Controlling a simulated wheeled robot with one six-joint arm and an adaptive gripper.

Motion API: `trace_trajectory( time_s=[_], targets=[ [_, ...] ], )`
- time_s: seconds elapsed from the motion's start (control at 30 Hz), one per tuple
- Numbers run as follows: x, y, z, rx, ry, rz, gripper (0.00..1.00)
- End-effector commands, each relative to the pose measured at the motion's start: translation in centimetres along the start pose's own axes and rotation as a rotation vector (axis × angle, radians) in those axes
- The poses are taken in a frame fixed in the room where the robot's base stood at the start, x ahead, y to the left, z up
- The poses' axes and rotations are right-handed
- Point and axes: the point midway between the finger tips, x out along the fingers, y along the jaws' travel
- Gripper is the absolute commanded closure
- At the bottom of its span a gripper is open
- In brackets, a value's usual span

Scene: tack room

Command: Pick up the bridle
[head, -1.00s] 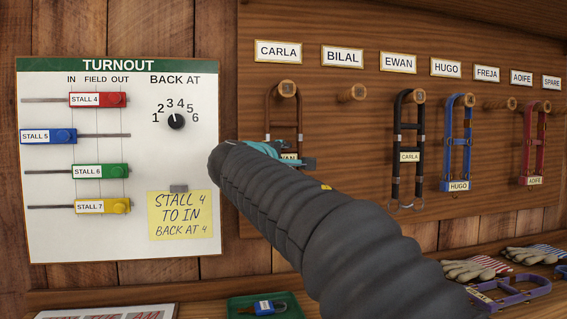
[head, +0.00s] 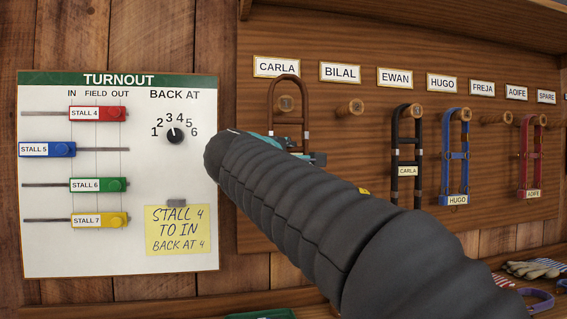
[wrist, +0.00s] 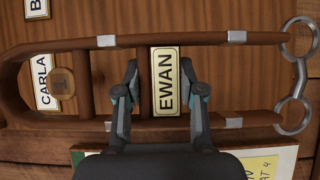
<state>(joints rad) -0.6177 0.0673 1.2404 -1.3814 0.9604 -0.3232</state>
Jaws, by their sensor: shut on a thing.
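The brown bridle (head: 272,103) with the EWAN tag (wrist: 166,81) is at the peg (head: 286,103) under the CARLA label (head: 276,67). My gripper (wrist: 160,70) is shut on the bridle at its middle, by the tag. In the head view the bridle's top loop stands clear above the peg, and the peg shows inside the loop. In the wrist view the peg (wrist: 61,82) also shows within the loop, near the curved end. Metal rings (wrist: 293,80) are at the bridle's other end. My arm hides the bridle's lower part in the head view.
A black bridle tagged CARLA (head: 408,147), a blue one tagged HUGO (head: 456,155) and a red one tagged AOIFE (head: 531,155) hang to the right. The BILAL peg (head: 350,107) is bare. The turnout board (head: 118,235) is close at left. Gloves (head: 530,269) lie on the shelf.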

Motion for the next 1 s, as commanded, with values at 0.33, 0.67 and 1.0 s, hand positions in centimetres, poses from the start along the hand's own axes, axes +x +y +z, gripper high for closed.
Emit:
trace_trajectory(
  time_s=[0.33, 0.67, 1.0],
  targets=[
    [-6.8, 0.0, 4.6, 0.004, 0.003, 0.003, 1.00],
    [-9.9, 0.1, 6.7, 0.001, 0.001, 0.002, 1.00],
    [-10.2, 0.1, 7.0, 0.001, 0.000, 0.002, 1.00]
  ],
)
